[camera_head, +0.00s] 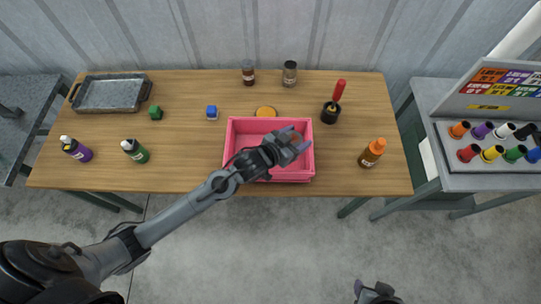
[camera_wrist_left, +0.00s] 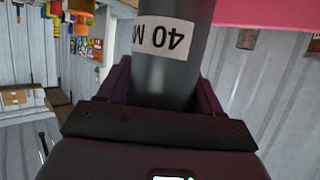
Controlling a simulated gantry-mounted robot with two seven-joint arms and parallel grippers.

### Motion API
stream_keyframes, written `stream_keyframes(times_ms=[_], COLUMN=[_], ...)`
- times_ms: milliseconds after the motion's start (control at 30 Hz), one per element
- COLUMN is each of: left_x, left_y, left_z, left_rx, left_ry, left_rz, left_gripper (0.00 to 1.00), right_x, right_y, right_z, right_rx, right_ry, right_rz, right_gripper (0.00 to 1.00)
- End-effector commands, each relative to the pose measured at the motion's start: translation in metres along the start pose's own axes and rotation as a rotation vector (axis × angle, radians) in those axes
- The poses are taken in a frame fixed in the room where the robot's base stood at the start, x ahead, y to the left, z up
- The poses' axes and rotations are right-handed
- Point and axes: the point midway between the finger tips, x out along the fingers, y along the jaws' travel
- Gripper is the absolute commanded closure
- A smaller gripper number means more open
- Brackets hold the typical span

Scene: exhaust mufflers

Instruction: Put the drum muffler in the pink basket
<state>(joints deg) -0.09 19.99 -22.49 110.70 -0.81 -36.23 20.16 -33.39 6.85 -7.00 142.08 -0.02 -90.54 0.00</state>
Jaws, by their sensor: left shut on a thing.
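The pink basket (camera_head: 232,130) stands on the wooden table near its front edge; part of it shows at the top right of the left wrist view (camera_wrist_left: 270,14). My left gripper (camera_head: 296,138) is over the basket's right half. It is shut on a dark grey cylinder, which I take for the drum muffler (camera_wrist_left: 178,70), with a white label reading "40 M" upside down. In the head view the gripper hides the cylinder, so its height over the basket cannot be told. My right gripper (camera_head: 375,292) shows only partly at the bottom edge, away from the table.
On the table (camera_head: 190,175) are a metal tray (camera_head: 111,93), green and blue blocks, an orange disc (camera_head: 266,112), two jars, a black cup with a red handle (camera_head: 331,112) and several bottles. The orange bottle (camera_head: 372,153) stands right of the basket.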

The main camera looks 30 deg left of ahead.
Motion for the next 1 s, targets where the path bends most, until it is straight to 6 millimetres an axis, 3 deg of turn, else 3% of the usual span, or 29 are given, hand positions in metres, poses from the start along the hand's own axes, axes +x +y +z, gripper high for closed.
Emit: stream_keyframes(times_ms=[200, 367, 600, 767, 800, 1000], left_x=[0.008, 0.009, 0.011, 0.012, 0.017, 0.027], left_y=[0.012, 0.002, -0.04, -0.052, -0.051, -0.051], left_z=[-0.003, -0.011, -0.056, -0.087, -0.072, -0.045], left_rx=[0.082, 0.136, 0.156, 0.151, 0.147, 0.147], left_ry=[0.002, 0.002, 0.005, 0.006, -0.002, 0.0], left_rz=[0.187, 0.317, 0.366, 0.358, 0.36, 0.36], left_gripper=[0.69, 0.69, 0.69, 0.69, 0.69, 0.69], right_x=[-0.003, -0.005, -0.008, -0.009, 0.001, 0.024], right_y=[0.001, 0.001, 0.001, 0.001, 0.001, 0.001], right_z=[-0.002, -0.003, -0.004, -0.005, -0.001, 0.006], right_rx=[0.002, 0.003, 0.004, 0.003, 0.002, 0.001], right_ry=[0.002, 0.002, 0.003, 0.004, 0.005, 0.005], right_rz=[0.0, 0.0, 0.001, 0.001, 0.002, 0.003], right_gripper=[0.49, 0.49, 0.49, 0.49, 0.49, 0.49])
